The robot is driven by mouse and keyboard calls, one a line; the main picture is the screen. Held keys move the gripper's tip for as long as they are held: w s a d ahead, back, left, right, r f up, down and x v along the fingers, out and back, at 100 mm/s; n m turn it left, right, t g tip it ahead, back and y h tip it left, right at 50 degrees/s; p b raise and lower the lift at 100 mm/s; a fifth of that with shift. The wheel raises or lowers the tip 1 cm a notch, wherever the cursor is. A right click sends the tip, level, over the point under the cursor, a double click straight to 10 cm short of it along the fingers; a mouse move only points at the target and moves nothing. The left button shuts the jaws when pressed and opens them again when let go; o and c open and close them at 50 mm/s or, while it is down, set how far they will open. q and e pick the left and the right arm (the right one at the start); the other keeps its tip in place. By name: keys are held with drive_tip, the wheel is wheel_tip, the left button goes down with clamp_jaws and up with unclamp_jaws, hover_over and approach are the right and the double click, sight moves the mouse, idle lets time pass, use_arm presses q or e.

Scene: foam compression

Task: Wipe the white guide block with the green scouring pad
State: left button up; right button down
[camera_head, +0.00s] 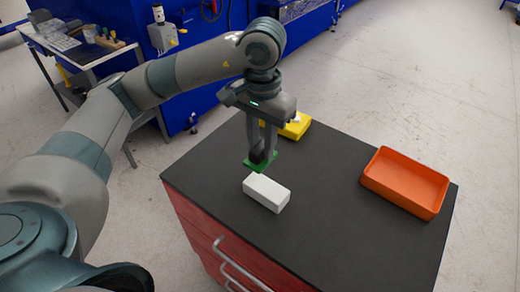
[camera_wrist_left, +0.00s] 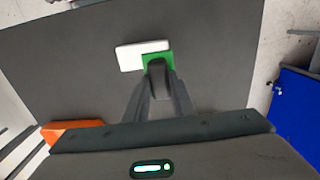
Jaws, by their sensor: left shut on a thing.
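The white guide block (camera_head: 267,194) lies on the dark top of the red cabinet, near its front left edge. It also shows in the left wrist view (camera_wrist_left: 130,57). My left gripper (camera_head: 262,152) points down just behind the block and is shut on the green scouring pad (camera_head: 259,165). In the left wrist view the pad (camera_wrist_left: 148,60) sticks out around the fingertips and overlaps the block's edge. I cannot tell whether the pad touches the block. The fingers hide part of the pad. My right gripper is not in view.
An orange tray (camera_head: 405,182) stands at the right of the cabinet top (camera_head: 330,220). A yellow object (camera_head: 296,125) sits at the back edge, partly behind my gripper. The top between block and tray is clear. A side table (camera_head: 80,52) with small items stands at the far left.

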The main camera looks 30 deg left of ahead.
use_arm(q)
drive_tip(key=shift+d+r, duration=0.1)
drive_tip(key=shift+r, duration=0.05)
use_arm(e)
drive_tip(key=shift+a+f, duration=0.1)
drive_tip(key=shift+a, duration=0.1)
use_arm(q)
drive_tip(key=shift+r, duration=1.1)
drive_tip(key=shift+r+p, duration=0.3)
drive_tip(key=shift+r, duration=0.15)
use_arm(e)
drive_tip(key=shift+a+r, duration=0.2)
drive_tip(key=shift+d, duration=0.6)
